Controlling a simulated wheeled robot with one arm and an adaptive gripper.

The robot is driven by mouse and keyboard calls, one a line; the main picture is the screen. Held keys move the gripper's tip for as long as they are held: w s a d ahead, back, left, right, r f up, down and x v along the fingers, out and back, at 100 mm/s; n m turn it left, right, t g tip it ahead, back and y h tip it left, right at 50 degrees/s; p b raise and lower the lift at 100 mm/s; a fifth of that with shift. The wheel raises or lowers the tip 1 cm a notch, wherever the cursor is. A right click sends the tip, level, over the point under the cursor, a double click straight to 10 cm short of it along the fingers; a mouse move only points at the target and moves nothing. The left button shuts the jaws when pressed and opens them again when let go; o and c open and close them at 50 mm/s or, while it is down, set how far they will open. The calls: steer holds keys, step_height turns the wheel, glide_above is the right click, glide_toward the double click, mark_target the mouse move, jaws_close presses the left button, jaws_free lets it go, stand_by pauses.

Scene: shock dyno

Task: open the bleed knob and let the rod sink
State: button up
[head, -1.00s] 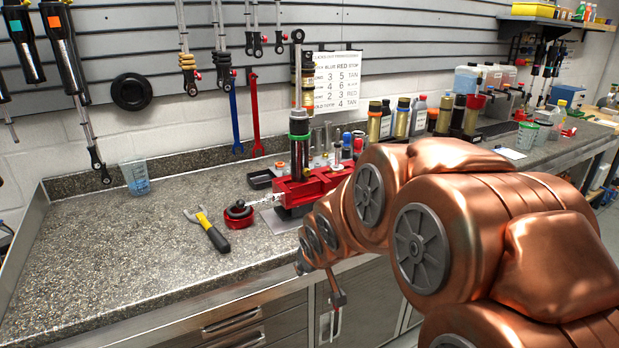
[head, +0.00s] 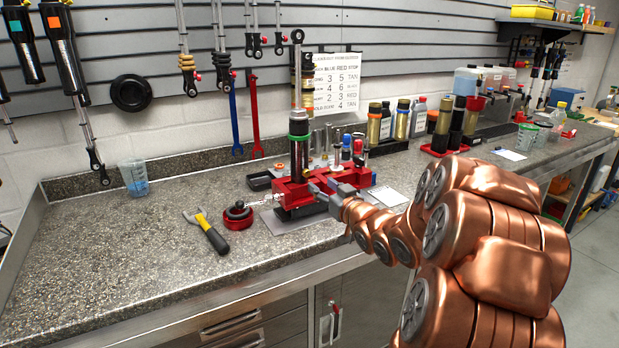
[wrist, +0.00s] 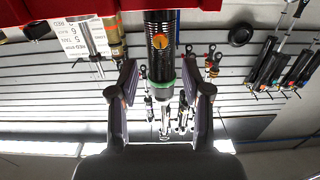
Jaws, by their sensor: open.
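A shock stands upright in the red vise (head: 293,190). Its black body (head: 299,160) has a green ring (head: 298,137), and a rod (head: 297,75) with an eyelet rises from the top. In the wrist view, which is upside down, the black body (wrist: 158,20) carries a small round orange knob (wrist: 160,40) facing me, with a dark mark across it. My gripper (wrist: 163,92) is open and empty, its two fingers spread either side of the shock in that picture, not touching the knob. In the head view my gripper (head: 335,190) is low beside the vise, right of the shock.
A yellow-and-black handled tool (head: 212,232) and a red-and-black round part (head: 238,214) lie left of the vise. A measuring cup (head: 134,178) stands near the back wall. Gold canisters and bottles (head: 418,115) stand to the right.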

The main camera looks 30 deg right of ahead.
mark_target(308, 174)
steer(key=shift+w+d+p, duration=0.15)
steer(key=shift+w+p, duration=0.3)
steer(key=shift+w, duration=1.45)
steer(key=shift+w+d+p, duration=0.15)
steer(key=shift+w+p, duration=0.3)
steer(key=shift+w, duration=1.45)
jaws_close()
